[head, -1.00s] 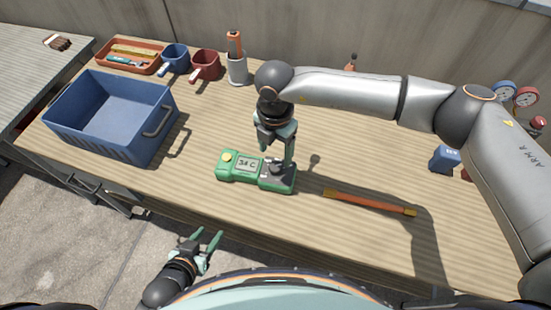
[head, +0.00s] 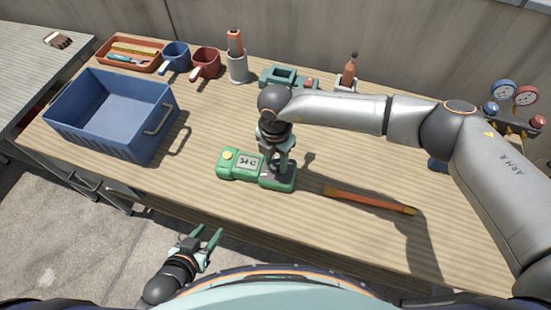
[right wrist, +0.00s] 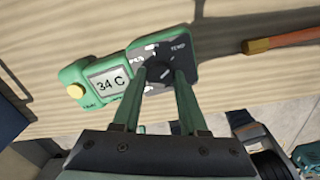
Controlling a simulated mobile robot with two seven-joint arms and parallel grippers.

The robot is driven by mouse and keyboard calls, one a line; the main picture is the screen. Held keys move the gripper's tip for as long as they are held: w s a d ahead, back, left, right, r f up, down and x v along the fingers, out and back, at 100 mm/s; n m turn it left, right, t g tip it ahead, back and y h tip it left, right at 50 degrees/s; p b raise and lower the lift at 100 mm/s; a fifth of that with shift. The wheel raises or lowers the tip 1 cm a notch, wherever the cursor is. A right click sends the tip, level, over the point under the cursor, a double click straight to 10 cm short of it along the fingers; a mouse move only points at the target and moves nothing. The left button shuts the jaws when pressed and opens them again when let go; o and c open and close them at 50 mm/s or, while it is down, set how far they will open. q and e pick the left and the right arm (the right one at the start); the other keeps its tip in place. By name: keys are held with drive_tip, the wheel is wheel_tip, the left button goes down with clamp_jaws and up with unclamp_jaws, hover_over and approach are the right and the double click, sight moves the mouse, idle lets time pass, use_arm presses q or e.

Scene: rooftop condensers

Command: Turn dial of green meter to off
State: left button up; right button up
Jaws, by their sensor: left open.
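The green meter (head: 228,170) lies flat on the wooden bench. Its screen reads 34 C, and a yellow round button sits at its left end. In the right wrist view the meter (right wrist: 75,74) shows its dark dial face with white marks and the word TEMP. My right gripper (head: 279,170) is down at the dial end. In the right wrist view its two fingers (right wrist: 161,72) stand on either side of the dark dial (right wrist: 158,75). I cannot tell whether they press on it. The dial's pointer is unclear. My left gripper (head: 213,238) is open and empty, off the bench's front edge.
An orange-handled bar (head: 370,201) lies right of the meter. A blue crate (head: 100,130) stands at the left. Behind are an orange tray (head: 130,66), a blue mug (head: 175,57), a red mug (head: 206,64), a grey cup (head: 237,69) and a teal tool (head: 285,77). Gauges (head: 513,95) stand far right.

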clamp_jaws()
idle(0.3)
